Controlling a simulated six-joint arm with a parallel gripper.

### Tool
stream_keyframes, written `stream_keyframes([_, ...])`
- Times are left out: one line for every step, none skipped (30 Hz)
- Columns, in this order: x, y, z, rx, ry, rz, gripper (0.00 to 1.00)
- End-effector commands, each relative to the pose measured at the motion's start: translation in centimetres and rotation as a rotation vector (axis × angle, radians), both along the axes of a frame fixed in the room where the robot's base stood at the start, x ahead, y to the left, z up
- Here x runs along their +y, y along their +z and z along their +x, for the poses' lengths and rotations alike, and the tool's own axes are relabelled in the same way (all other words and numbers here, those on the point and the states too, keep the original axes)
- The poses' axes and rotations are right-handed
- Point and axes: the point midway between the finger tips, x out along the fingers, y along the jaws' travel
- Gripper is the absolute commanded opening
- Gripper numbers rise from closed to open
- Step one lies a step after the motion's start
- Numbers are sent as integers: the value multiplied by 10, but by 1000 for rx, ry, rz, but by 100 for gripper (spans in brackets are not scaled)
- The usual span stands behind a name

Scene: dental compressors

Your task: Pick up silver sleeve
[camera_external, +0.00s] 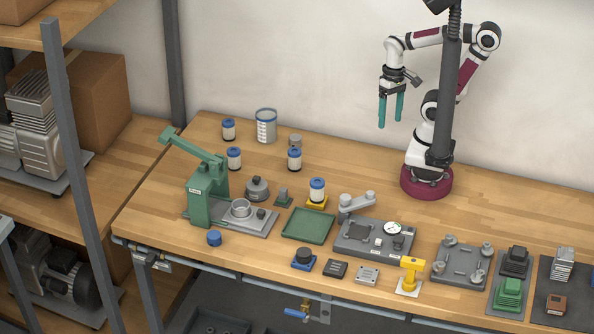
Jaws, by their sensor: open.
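The clearest match for the silver sleeve (241,208) is a short silver ring-shaped part on the grey base of the green press. It stands upright with its open top showing. My gripper (391,121) is open and empty, with its teal fingers pointing down. It hangs above the back right part of the bench, far from the sleeve and touching nothing. The green press (207,192) stands on the left, its lever raised toward the upper left.
Blue-capped canisters (234,158) and a larger clear container (266,125) stand behind the press. A dark knobbed part (257,188) and a green tray (308,226) lie to its right. A gauge fixture (374,240) is near the front. The bench is clear below my gripper.

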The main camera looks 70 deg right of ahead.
Motion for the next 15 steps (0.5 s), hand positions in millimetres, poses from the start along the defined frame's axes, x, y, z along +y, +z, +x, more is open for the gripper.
stream_keyframes([0,0,0,0,0,0,82])
stream_keyframes([0,0,0,0,0,0,88])
stream_keyframes([0,0,0,0,0,0,95])
stream_keyframes([0,0,0,0,0,0,100])
stream_keyframes([0,0,0,0,0,0,100])
stream_keyframes([0,0,0,0,0,0,100])
stream_keyframes([0,0,0,0,0,0,100])
stream_keyframes([0,0,0,0,0,0,100])
stream_keyframes([0,0,0,0,0,0,100])
stream_keyframes([0,0,0,0,0,-1,100])
stream_keyframes([0,0,1,3,1,-4,100])
stream_keyframes([-1,2,5,15,3,-20,100])
stream_keyframes([-3,3,10,29,6,-45,100])
stream_keyframes([-5,5,18,48,8,-82,100])
stream_keyframes([-7,7,34,73,13,-150,100])
